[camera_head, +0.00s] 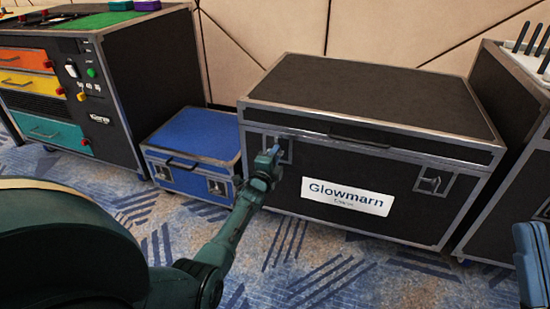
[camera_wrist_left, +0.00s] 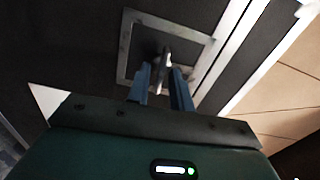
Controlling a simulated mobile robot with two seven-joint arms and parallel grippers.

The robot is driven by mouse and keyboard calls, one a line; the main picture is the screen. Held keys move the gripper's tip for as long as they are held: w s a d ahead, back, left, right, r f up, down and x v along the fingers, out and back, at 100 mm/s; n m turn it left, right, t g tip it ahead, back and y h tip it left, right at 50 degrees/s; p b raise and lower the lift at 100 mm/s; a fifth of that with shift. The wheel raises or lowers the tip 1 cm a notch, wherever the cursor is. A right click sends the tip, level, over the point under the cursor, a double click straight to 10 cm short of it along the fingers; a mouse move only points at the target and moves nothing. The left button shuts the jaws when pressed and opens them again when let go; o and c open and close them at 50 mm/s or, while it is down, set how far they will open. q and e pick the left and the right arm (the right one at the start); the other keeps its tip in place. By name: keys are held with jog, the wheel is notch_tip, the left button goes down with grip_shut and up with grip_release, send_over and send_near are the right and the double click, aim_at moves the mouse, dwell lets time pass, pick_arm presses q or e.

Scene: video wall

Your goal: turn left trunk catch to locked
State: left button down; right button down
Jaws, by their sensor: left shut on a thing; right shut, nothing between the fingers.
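The black trunk (camera_head: 350,185) has metal edges and a white "Glowmarn" label. Its left catch (camera_head: 286,143) is a square metal plate with a recessed dark dish, partly hidden by my left gripper (camera_head: 272,155). In the left wrist view, the catch plate (camera_wrist_left: 127,47) surrounds a small metal tab (camera_wrist_left: 166,55). My left gripper's blue fingers (camera_wrist_left: 162,87) are shut on this tab. The tab's exact angle is hard to tell. The right catch (camera_head: 432,181) is uncovered on the same front face. My right gripper (camera_head: 532,262) shows partly at the right edge, away from the trunk, shut and empty.
A blue case (camera_head: 195,135) stands just left of the trunk. A black cabinet with coloured drawers (camera_head: 30,61) stands further left. Another dark case (camera_head: 520,160) stands close on the right. Patterned carpet (camera_head: 320,260) lies open in front.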

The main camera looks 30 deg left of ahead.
pick_arm(q)
jog(key=shift+f+m, duration=0.1)
jog(key=shift+m, duration=0.3)
pick_arm(e)
jog(key=shift+r+n+y, duration=0.15)
jog(key=shift+n+y, duration=0.25)
jog(key=shift+y, duration=0.1)
jog(key=shift+r, duration=0.15)
pick_arm(q)
jog(key=c, duration=1.6)
grip_release()
jog(key=shift+s, duration=0.15)
